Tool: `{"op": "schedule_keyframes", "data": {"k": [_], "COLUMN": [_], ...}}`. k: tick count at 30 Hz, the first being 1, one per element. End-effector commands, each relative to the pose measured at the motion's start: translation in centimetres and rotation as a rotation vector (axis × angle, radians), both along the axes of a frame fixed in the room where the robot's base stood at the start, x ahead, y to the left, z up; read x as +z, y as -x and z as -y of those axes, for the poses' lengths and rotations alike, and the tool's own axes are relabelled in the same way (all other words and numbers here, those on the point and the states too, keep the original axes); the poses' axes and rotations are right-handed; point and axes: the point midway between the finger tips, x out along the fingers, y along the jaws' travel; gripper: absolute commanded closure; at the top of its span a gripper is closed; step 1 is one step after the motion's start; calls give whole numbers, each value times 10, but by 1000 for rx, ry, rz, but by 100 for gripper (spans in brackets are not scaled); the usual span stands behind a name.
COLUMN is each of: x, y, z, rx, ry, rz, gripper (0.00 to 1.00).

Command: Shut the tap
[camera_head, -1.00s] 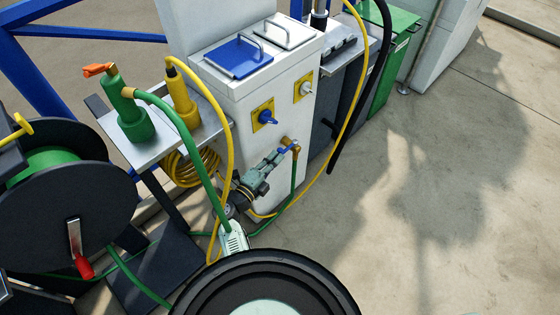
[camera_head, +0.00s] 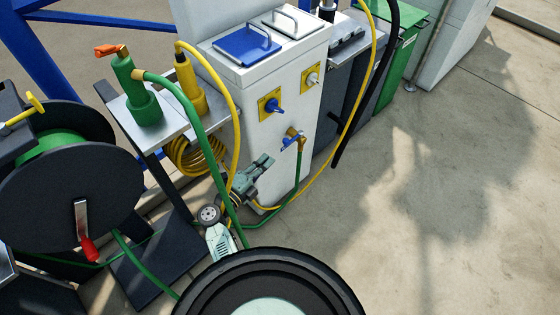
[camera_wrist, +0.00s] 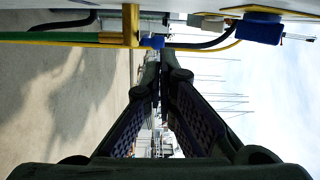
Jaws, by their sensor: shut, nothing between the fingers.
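The tap (camera_head: 294,133) is a small brass fitting with a blue handle (camera_head: 287,143) on the front of the white cabinet; a green hose hangs from it. In the wrist view the brass tap (camera_wrist: 131,22) and its blue handle (camera_wrist: 153,42) are just beyond my fingertips, near the top edge. The handle is small and foreshortened there, so I cannot tell its exact angle. My gripper (camera_head: 268,161) is below and left of the handle in the head view, with a small gap visible. In the wrist view my gripper (camera_wrist: 163,75) has its fingers together, holding nothing.
Two rotary switches on yellow plates, one blue (camera_head: 271,105) and one grey (camera_head: 311,78), sit above the tap. A yellow hose (camera_head: 343,135) runs close by on the right. A hose reel (camera_head: 70,200) and a metal shelf (camera_head: 137,112) stand left. The floor to the right is clear.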

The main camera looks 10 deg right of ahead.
Motion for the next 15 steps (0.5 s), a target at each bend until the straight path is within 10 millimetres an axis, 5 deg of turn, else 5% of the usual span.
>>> {"op": "schedule_keyframes", "data": {"k": [6,15], "x": [-1,0], "y": [3,4], "z": [-20,-23], "rx": [0,-1], "ry": [-1,-1], "rz": [1,1], "gripper": [100,100]}}
